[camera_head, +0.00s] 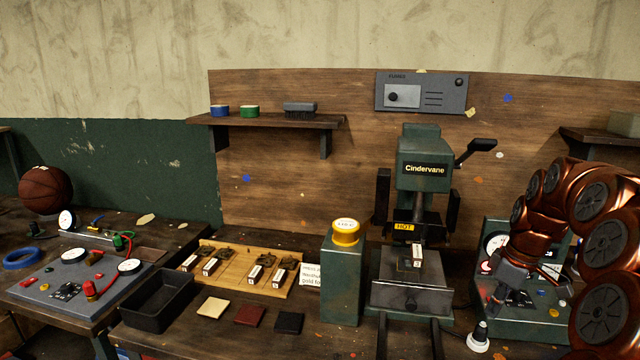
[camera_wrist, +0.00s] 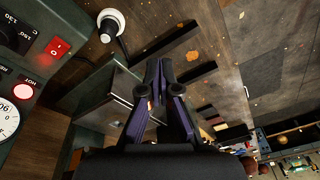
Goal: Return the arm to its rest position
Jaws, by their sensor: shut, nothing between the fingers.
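My arm, in copper-brown links, is folded at the right side of the head view. My gripper (camera_head: 516,292) hangs in front of the green control box (camera_head: 550,318) there. In the wrist view my gripper (camera_wrist: 160,72) points away from the camera with its two dark fingers closed together and nothing between them. The control box (camera_wrist: 30,60) with its red switch and round gauge shows at the left of the wrist view.
A green Cindervane press (camera_head: 424,170) stands left of my arm. A green post with a yellow button (camera_head: 345,232) is beside it. A white-topped knob (camera_head: 478,336) stands near my gripper. A black tray (camera_head: 158,300), leather squares and a basketball (camera_head: 45,190) lie farther left.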

